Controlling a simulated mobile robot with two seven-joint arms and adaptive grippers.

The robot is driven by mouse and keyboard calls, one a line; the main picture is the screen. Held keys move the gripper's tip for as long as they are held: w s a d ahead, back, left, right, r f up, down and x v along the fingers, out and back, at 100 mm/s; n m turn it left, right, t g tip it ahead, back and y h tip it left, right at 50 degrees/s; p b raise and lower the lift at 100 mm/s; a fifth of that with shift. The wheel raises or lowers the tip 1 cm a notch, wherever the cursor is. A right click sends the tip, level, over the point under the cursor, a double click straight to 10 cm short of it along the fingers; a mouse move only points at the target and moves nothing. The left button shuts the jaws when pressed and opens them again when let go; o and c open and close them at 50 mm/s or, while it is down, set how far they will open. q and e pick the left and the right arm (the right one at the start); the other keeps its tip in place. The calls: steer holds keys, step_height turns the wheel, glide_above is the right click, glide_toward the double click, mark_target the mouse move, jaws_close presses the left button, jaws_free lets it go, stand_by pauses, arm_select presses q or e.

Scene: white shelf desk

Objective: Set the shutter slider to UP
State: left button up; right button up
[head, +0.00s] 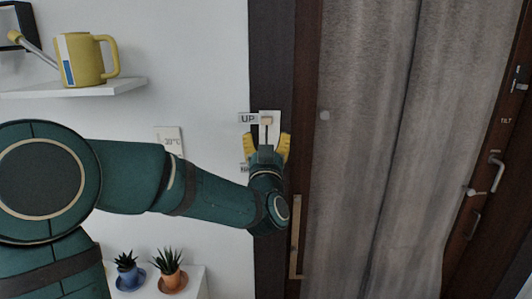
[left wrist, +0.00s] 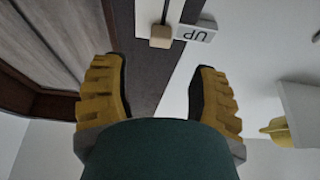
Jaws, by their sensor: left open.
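The shutter slider's white plate (head: 275,130) is on the dark frame strip beside the curtain. Its beige knob (head: 266,120) sits level with the "UP" label (head: 248,118), near the plate's top. In the left wrist view the knob (left wrist: 161,38) also lies beside the "UP" label (left wrist: 195,34), which appears upside down. My left gripper (head: 267,141) is open, just below the knob in the head view, its yellow fingers apart. In the left wrist view nothing is between the fingers (left wrist: 160,70), and the knob appears beyond their tips. The plate's lower part and a lower label are mostly hidden by my gripper.
A grey curtain (head: 365,140) hangs right of the strip, and a window handle (head: 496,173) is at far right. A yellow watering can (head: 85,60) stands on a white shelf (head: 75,89). Two potted plants stand low left. A small wall panel (head: 170,136) is behind my arm.

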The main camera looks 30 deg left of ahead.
arm_select(q)
steer(key=shift+v, duration=2.25)
steer(key=w+d+f+m+g+h, duration=0.15)
steer(key=d+f+h, duration=0.25)
steer(key=f, duration=0.6)
steer(key=w+d+f+m+g+h, duration=0.1)
steer(key=d+f+g+h, duration=0.2)
steer(key=f, duration=0.6)
steer(key=w+d+f+m+g+h, duration=0.1)
steer(key=d+f+h, duration=0.35)
steer(key=f, duration=0.55)
steer(key=s+d+f+g+h, duration=0.1)
steer(key=s+d+f+g, duration=0.2)
steer(key=s+f, duration=0.4)
steer(key=s+d+f+g+h, duration=0.2)
steer(key=s+d+f+g, duration=0.2)
steer(key=f, duration=0.4)
steer(key=s+d+f+m+g+h, duration=0.1)
steer(key=s+d+f+g, duration=0.2)
steer(key=s+f+g, duration=0.2)
steer(key=s+f, duration=0.2)
steer(key=s, duration=0.2)
steer(key=shift+s+d+f, duration=0.15)
steer(key=shift+s+f, duration=0.15)
steer(key=shift+f, duration=0.05)
